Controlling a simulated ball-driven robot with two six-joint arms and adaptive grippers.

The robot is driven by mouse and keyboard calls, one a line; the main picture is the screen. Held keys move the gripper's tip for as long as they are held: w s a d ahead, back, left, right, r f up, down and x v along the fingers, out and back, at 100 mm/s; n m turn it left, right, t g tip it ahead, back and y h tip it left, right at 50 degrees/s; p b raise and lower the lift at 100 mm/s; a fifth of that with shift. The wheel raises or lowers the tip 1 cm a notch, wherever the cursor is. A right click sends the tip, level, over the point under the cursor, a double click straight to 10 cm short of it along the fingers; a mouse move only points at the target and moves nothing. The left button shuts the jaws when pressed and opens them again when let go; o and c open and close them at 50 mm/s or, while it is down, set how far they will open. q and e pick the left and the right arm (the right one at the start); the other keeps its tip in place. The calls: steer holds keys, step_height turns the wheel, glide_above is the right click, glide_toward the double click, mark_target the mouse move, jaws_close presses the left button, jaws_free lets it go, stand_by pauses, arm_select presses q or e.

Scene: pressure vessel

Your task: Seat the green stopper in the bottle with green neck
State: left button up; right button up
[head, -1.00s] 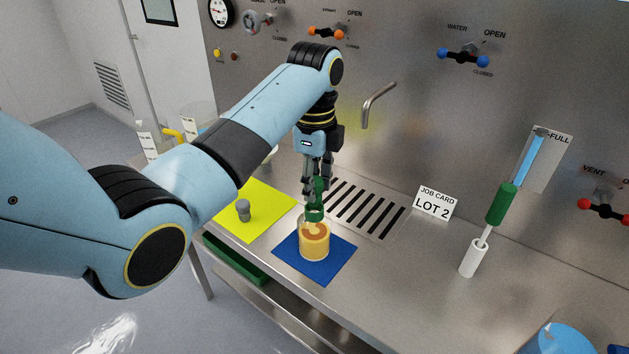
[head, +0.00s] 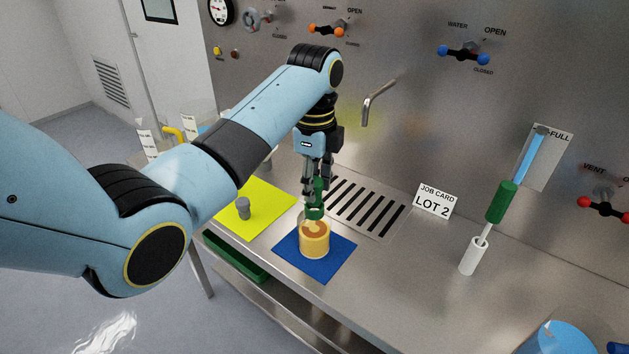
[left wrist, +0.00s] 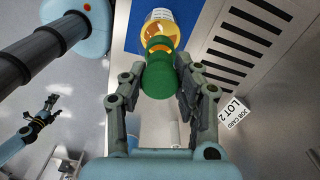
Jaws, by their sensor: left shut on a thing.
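The bottle with green neck (head: 314,241) stands upright on a blue mat (head: 290,258); it is amber with a pale label and also shows in the left wrist view (left wrist: 162,28). My left gripper (head: 318,183) is above the bottle, pointing down, and is shut on the green stopper (head: 319,190). In the left wrist view the stopper (left wrist: 158,77) sits between the fingers, over the green neck. I cannot tell whether its lower end is in the neck or just above it. A dark gripper, probably my right one (left wrist: 42,115), shows small at the left of the wrist view.
A yellow mat (head: 265,205) with a grey stopper (head: 243,208) lies left of the bottle. A slotted drain (head: 365,207) and a job card (head: 435,202) are behind and right. A white holder (head: 472,257) stands farther right. The steel counter between is clear.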

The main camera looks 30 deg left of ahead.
arm_select(q)
steer(key=shift+f+b, duration=0.3)
steer(key=shift+f, duration=1.1)
steer(key=o, duration=1.1)
steer(key=shift+r, duration=0.1)
step_height(320, 180, up, 7)
steer(key=shift+r, duration=0.15)
